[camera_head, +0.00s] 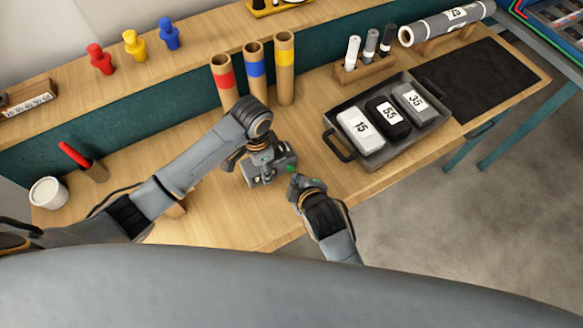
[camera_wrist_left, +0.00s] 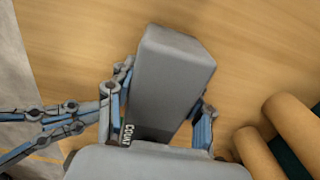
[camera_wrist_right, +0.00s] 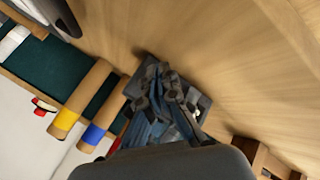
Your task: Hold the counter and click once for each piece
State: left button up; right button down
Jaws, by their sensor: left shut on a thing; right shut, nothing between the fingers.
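The counter (camera_head: 268,177) is a grey box with a green button (camera_head: 290,168) on its right side. In the left wrist view the counter (camera_wrist_left: 172,75) shows the word COUNT along one edge. My left gripper (camera_head: 262,163) is shut on it, one finger on each side, above the bench. My right gripper (camera_head: 294,184) is shut and empty, close beside the button; I cannot tell whether they touch. In the right wrist view its closed fingers (camera_wrist_right: 165,85) partly hide the counter. Pieces labelled 15 (camera_head: 360,130), 55 (camera_head: 388,115) and 35 (camera_head: 414,100) lie in a dark tray (camera_head: 372,162).
Tubes with red (camera_head: 224,80), blue (camera_head: 255,70) and yellow (camera_head: 285,65) bands stand behind the counter. A marker rack (camera_head: 363,70), a large grey roll (camera_head: 448,20) and a black mat (camera_head: 485,80) lie to the right. A white cup (camera_head: 48,193) stands far left. The bench front edge is near.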

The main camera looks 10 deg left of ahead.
jog(key=shift+s+d, duration=0.1)
jog(key=shift+s+d, duration=0.75)
jog(key=shift+s, duration=0.3)
jog(key=shift+s+d, duration=0.75)
jog(key=shift+s, duration=0.25)
pick_arm(q)
jog(key=o, duration=1.5)
notch_tip(320, 180, up, 12)
